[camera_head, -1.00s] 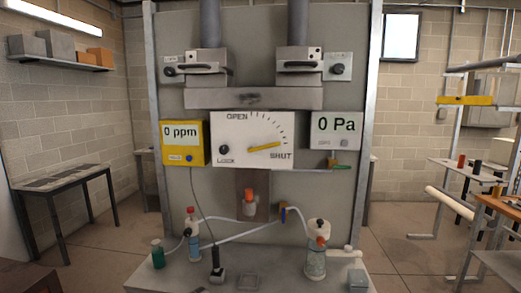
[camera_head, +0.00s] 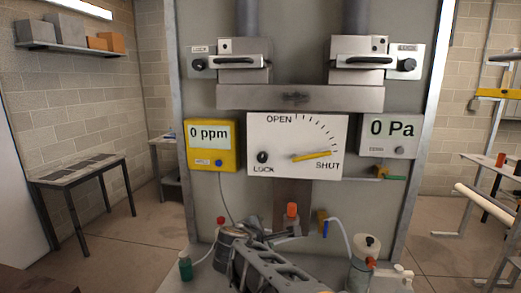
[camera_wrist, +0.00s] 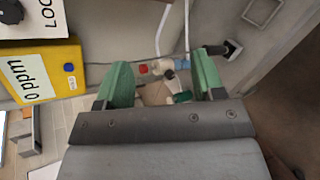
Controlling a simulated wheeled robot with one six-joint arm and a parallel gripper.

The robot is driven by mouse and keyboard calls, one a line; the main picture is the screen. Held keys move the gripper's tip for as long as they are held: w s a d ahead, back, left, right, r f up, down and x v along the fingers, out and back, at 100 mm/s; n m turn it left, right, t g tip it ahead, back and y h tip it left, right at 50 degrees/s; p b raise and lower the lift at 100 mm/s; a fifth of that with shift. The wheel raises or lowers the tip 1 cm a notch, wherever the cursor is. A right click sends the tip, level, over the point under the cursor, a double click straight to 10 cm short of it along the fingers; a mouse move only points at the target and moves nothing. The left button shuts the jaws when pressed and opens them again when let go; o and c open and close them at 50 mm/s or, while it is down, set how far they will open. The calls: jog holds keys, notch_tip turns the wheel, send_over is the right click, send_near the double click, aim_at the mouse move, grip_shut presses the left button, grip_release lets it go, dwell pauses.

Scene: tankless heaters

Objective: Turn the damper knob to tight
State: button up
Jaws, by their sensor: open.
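The white damper plate (camera_head: 272,132) hangs on the grey panel, marked OPEN, SHUT and LOCK. Its yellow pointer (camera_head: 312,156) points near SHUT. A small black knob (camera_head: 262,157) sits above the word LOCK. In the wrist view the black knob (camera_wrist: 11,11) is at the top left corner, partly cut off. My gripper (camera_wrist: 162,82) is open, with two green fingers spread apart and nothing held between them. The knob is outside the fingers, up and to the left. In the head view my arm is at the bottom, below the plate.
A yellow meter (camera_head: 212,147) reads 0 ppm, left of the plate. A pressure display (camera_head: 391,135) reads 0 Pa, right of it. Two handled fittings (camera_head: 245,62) (camera_head: 358,62) sit above. Bottles (camera_head: 365,258) and hoses crowd the bench below.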

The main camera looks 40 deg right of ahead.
aim_at(262, 158)
jog(key=w+d+r+n+t+h+p, duration=0.1)
jog(key=w+r+n+t+p, duration=0.15)
jog(key=r+n, duration=0.4)
jog(key=w+d+r+n+t+h+p, duration=0.1)
jog(key=w+d+r+n+t+h, duration=0.2)
jog(key=r+n, duration=0.35)
jog(key=shift+y, duration=0.6)
jog(key=p+x, duration=0.1)
jog(key=x, duration=0.3)
jog(key=a+x, duration=0.1)
jog(key=x, duration=0.4)
jog(key=w+p+x, duration=0.1)
jog(key=x, duration=0.3)
jog(key=shift+w+r+p, duration=0.35)
jog(key=shift+c, duration=0.3)
jog(key=c, duration=0.9)
jog(key=shift+o, duration=0.2)
